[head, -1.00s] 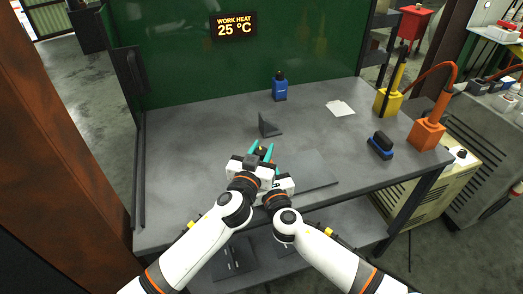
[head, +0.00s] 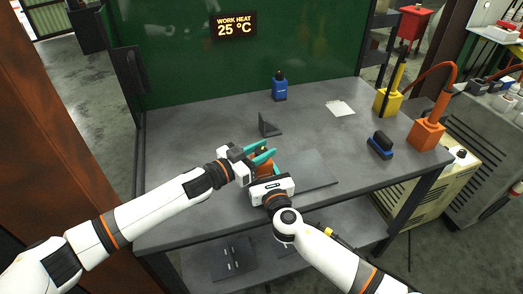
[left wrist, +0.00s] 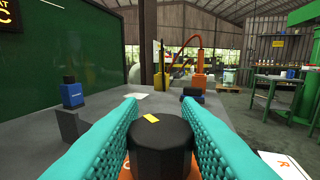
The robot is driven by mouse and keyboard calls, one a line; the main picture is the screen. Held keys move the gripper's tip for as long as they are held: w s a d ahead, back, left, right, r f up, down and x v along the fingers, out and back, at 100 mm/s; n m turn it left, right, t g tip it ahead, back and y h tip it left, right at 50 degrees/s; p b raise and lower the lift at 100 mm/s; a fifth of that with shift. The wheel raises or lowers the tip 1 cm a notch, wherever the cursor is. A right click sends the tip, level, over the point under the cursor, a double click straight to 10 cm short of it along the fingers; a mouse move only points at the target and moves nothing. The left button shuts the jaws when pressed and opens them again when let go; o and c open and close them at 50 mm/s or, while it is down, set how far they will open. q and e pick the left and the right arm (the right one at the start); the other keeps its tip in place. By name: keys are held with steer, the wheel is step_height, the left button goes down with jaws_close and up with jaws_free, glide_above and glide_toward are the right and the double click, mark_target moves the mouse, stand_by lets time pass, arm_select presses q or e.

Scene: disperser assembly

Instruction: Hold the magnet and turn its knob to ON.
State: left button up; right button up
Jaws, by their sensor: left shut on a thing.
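The magnet (head: 264,168) shows as an orange body over the dark plate, partly hidden by my grippers. Its black round knob (left wrist: 160,150) has a yellow mark on top, near the far edge in the left wrist view. My left gripper (head: 263,154) comes in from the left, its teal fingers pointing right. In the left wrist view the fingers lie on both sides of the knob and are shut on it. My right gripper (head: 272,184) is at the magnet's near side.
A grey angled block (head: 268,126) stands behind the magnet. The dark plate (head: 318,172) lies to its right. A blue bottle (head: 280,88), white sheets (head: 340,108) and a blue-black block (head: 380,145) are farther off. The table's left part is clear.

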mark_target(262, 150)
arm_select(q)
steer(key=m+g+h, duration=0.1)
steer(key=m+g, duration=0.1)
steer(key=g, duration=0.1)
steer(key=m+g+h, duration=0.2)
steer(key=g, duration=0.1)
steer(key=shift+w+m, duration=0.15)
steer(key=shift+m, duration=0.15)
steer(key=shift+w+m+g, duration=0.1)
steer(key=shift+m+g, duration=0.95)
steer(key=shift+g, duration=0.7)
steer(key=shift+m+g, duration=1.05)
steer(key=shift+g, duration=0.7)
steer(key=shift+a+m+g, duration=0.1)
steer(key=shift+m+g, duration=0.3)
steer(key=shift+g, duration=0.2)
steer(key=o, duration=1)
steer(key=shift+s, duration=0.2)
step_height(262, 150, up, 10)
steer(key=shift+f, duration=0.1)
